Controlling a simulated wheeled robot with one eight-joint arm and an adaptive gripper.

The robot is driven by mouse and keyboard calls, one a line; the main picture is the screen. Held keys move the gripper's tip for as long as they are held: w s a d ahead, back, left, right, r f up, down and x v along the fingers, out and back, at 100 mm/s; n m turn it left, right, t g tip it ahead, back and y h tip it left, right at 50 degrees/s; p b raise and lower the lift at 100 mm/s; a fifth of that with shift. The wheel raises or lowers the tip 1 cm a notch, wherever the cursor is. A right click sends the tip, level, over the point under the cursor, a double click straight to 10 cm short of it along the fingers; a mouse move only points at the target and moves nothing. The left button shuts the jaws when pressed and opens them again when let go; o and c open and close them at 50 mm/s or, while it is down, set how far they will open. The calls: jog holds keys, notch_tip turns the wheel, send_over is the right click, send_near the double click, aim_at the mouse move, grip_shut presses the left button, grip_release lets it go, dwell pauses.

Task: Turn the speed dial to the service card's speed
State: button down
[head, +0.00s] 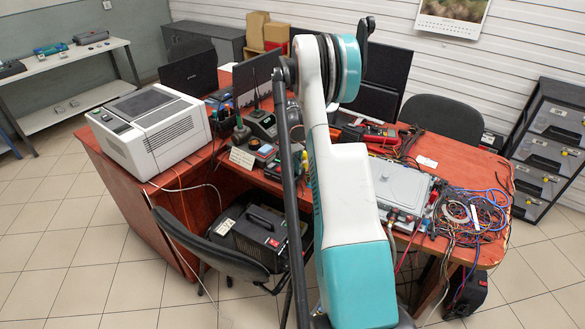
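My arm rises through the middle of the head view, and my gripper is not in view. I cannot make out a speed dial. A grey metal box (402,184) with hoses or cables at its front edge lies on the right part of the red desk (262,184), partly hidden by my arm. A small pale card (242,158) stands near the desk's front edge, left of my arm. Another small white card or label (427,161) lies behind the grey box. Their print is too small to read, so I cannot tell which is the service card.
A white printer (150,128) stands on the desk's left part. Tangled wires (473,215) cover its right end. Chairs stand before (233,262) and behind (442,116) the desk. A black case (258,232) sits below the front edge. Tiled floor (70,255) is clear at left.

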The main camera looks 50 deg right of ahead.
jog(key=shift+m, duration=0.3)
jog(key=m, duration=0.3)
jog(key=shift+m, duration=0.3)
jog(key=shift+w+a+m+b, duration=0.1)
jog(key=shift+m+b, duration=0.2)
jog(key=shift+m, duration=2)
jog(key=c, duration=1.4)
grip_release()
jog(key=shift+c, duration=0.2)
notch_tip(320, 180, up, 12)
